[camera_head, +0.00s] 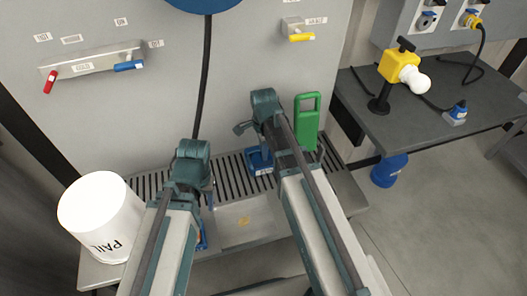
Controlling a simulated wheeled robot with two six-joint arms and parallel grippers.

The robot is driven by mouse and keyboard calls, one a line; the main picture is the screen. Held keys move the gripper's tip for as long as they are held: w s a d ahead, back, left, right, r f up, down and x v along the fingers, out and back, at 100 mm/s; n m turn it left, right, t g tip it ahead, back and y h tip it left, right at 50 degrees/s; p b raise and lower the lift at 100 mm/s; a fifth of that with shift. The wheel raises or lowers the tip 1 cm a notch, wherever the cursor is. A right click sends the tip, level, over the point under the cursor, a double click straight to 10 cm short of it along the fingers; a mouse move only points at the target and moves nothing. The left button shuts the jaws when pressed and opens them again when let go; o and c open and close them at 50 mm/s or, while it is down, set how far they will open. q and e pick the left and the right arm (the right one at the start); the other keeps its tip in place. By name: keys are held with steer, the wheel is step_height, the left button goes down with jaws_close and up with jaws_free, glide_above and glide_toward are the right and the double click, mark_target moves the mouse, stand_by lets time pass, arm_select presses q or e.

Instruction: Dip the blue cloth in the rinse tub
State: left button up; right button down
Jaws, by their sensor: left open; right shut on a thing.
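A small blue thing (260,161), which looks like the blue cloth, is directly below my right gripper (263,148) over the slotted grate. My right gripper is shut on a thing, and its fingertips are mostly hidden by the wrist. My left gripper (207,196) is open over the left part of the bench, its fingers partly hidden by its arm. I cannot tell for certain which vessel is the rinse tub; a pale shallow area (235,222) lies between my arms.
A white pail (100,215) marked PAIL stands at the left end of the bench. A green upright thing with a handle (306,122) stands right of my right gripper. A dark side table (430,115) holds a yellow lamp (399,69). Valves line the back panel.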

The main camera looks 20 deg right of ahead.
stand_by(0.3)
arm_select(q)
step_height(320, 180, up, 7)
steer(key=p, duration=0.7)
arm_select(e)
step_height(320, 180, up, 7)
arm_select(q)
steer(key=shift+r, duration=0.1)
step_height(320, 180, up, 12)
steer(key=p, duration=1.2)
steer(key=shift+r+p, duration=0.15)
steer(key=shift+p, duration=0.2)
arm_select(e)
step_height(320, 180, up, 12)
steer(key=shift+r, duration=0.25)
